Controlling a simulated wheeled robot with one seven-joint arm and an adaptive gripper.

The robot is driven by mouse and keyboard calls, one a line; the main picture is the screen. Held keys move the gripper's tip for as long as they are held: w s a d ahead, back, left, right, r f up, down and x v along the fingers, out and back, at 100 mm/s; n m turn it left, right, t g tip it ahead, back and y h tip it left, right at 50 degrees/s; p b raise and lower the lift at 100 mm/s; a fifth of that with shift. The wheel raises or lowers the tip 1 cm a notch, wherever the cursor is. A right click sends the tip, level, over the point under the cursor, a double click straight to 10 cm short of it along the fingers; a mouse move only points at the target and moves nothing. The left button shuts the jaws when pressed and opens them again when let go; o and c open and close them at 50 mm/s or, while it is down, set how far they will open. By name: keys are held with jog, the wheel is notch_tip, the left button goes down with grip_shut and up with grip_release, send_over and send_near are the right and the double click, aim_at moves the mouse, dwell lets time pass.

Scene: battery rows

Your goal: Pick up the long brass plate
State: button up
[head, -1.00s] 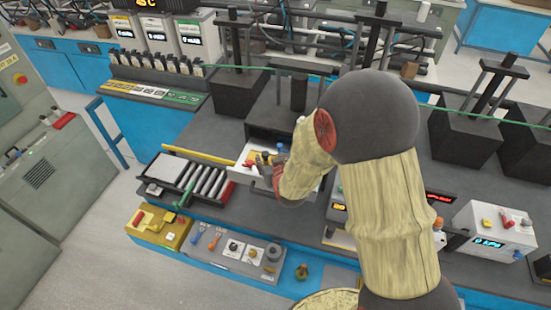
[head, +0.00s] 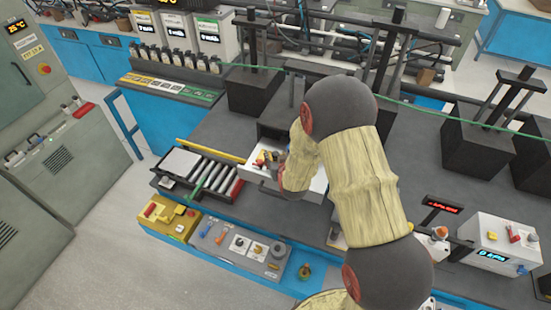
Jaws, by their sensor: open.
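The white drawer (head: 313,187) stands open from the dark bench, with small red, yellow and blue items (head: 264,160) in its left part. I cannot make out the long brass plate among them; the view is too small and my arm covers much of the drawer. My gripper (head: 277,163) is at the end of my arm, low over the drawer. It is mostly hidden by my wrist, with only a small dark part showing. It is open, and I see nothing held in it.
A roller conveyor (head: 212,182) with a yellow rail (head: 208,150) lies left of the drawer. A yellow box (head: 170,219) and a grey control panel (head: 238,246) are in front. Black press-like blocks (head: 255,95) stand behind. A white meter (head: 492,240) stands at right.

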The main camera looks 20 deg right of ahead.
jog(key=shift+w+f, duration=0.15)
jog(key=shift+w, duration=0.15)
jog(key=shift+c, duration=0.4)
grip_shut()
dwell(0.4)
